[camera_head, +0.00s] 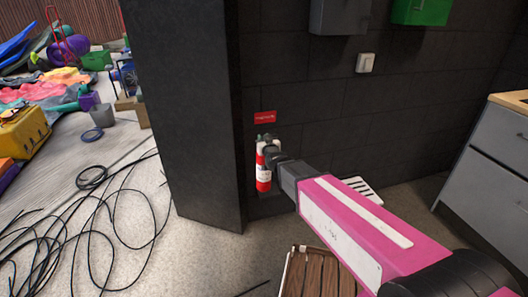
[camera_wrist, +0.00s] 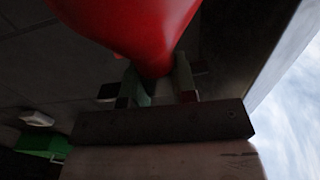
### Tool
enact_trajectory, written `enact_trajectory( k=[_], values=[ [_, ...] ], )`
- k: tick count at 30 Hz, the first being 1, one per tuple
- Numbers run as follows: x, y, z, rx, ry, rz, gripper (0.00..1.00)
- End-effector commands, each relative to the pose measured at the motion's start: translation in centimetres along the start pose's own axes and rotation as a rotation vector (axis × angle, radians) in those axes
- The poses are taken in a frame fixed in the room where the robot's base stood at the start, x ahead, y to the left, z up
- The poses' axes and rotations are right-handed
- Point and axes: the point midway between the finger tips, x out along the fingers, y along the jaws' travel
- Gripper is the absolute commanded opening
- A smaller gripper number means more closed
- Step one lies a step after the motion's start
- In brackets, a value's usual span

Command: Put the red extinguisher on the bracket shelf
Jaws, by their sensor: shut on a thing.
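The red extinguisher (camera_head: 263,176) has a white label and a dark top. It is upright near the dark wall in the head view, under a small red sign (camera_head: 265,117). My gripper (camera_head: 271,154) is at its upper part and is shut on it. In the wrist view the red body (camera_wrist: 135,22) fills the top centre, with my gripper's fingers (camera_wrist: 160,86) on both sides of it. I cannot make out the bracket shelf clearly; the extinguisher and my arm cover much of that wall. Whether the extinguisher's base touches anything is unclear.
A dark pillar (camera_head: 190,110) stands close on the left. A wooden slatted item (camera_head: 318,275) lies below my arm, and a grey cabinet (camera_head: 490,165) is at right. Loose black cables (camera_head: 95,225) cover the left floor. Grey (camera_head: 340,16) and green (camera_head: 420,11) boxes hang above.

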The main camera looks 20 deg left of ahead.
Motion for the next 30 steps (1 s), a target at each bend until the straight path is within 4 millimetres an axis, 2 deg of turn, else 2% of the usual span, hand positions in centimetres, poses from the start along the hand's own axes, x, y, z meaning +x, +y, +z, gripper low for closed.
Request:
enact_trajectory(
  k=[1,6,15,23,30],
  values=[
    [1.1,0.6,0.5,-0.001,0.005,0.002,0.0],
    [3.4,2.0,2.2,0.0,0.004,0.001,0.0],
    [6.7,4.2,4.5,0.001,0.005,0.0,0.0],
    [7.2,4.7,5.2,0.0,0.005,0.0,0.0],
    [7.3,4.7,7.4,0.001,0.003,0.0,0.0]
  ],
)
